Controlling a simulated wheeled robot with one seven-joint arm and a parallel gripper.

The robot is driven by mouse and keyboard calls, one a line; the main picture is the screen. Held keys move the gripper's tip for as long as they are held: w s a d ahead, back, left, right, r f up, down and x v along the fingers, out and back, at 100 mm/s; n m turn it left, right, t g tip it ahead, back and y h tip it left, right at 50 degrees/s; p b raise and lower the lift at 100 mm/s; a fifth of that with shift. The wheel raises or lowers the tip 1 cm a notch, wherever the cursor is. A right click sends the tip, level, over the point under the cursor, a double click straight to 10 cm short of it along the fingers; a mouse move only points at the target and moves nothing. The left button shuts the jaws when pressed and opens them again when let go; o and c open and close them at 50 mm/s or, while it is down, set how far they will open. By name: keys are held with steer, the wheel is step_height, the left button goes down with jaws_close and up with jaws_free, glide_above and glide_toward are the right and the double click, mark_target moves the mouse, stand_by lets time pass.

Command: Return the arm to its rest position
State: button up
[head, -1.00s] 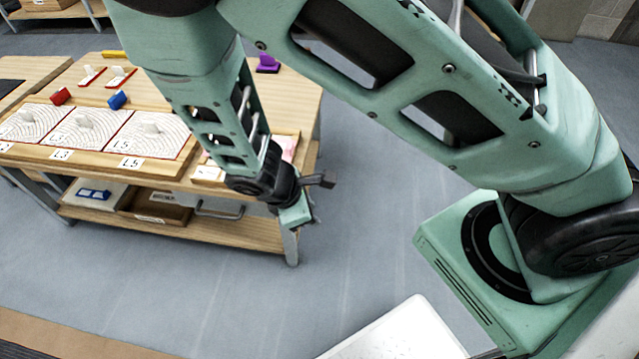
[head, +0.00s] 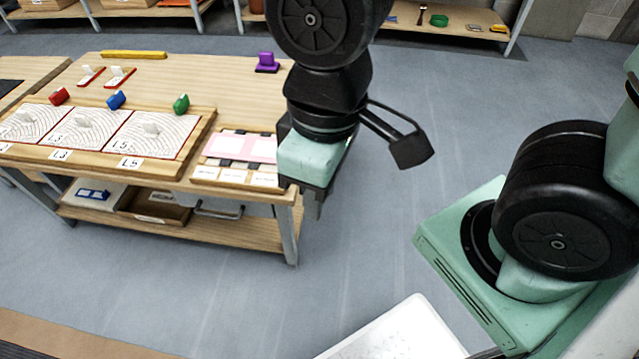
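My arm is folded back to the right side of the head view, with its end hanging in front of the workbench's right edge. My gripper (head: 313,198) points down beside the bench's near right corner, and its fingers are dark and small. I cannot tell if they are open or shut, and I see nothing held. The wooden workbench (head: 195,75) stands to the left. On it is a wooden board (head: 205,130) with patterned white panels labelled L3 and L5.
A pink-and-white card board (head: 238,150) lies close to my gripper. Open floor (head: 400,130) is to the right.

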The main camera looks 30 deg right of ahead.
step_height(320, 180, up, 15)
steer(key=p, duration=1.5)
